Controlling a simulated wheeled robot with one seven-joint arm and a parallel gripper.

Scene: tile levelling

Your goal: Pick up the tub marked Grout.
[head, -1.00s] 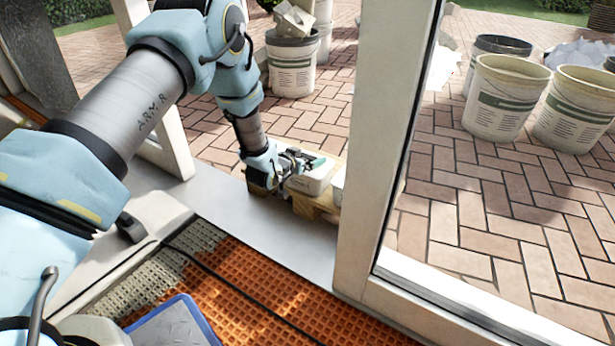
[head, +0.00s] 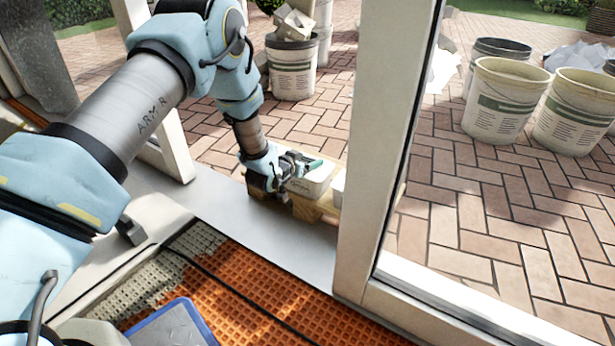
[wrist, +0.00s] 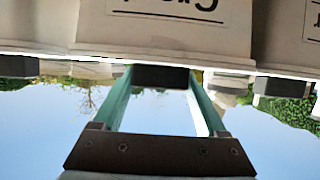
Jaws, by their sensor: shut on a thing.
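In the wrist view, a pale tub (wrist: 165,32) with a dark tab (wrist: 160,77) fills the upper middle. Large dark lettering on its label is cut off by the top edge, so I cannot read the whole word. My gripper (wrist: 160,82) has its two teal fingers shut on the dark tab, one at each side. The tub's marking is not readable there. I cannot tell whether it is lifted off its support.
A tub stands on each side in the wrist view, left (wrist: 35,25) and right (wrist: 285,35), close to the middle one. A wooden support (head: 325,208) lies under the tubs. A white door post (head: 375,150) stands close to their right. Large buckets (head: 505,100) stand on paving outside.

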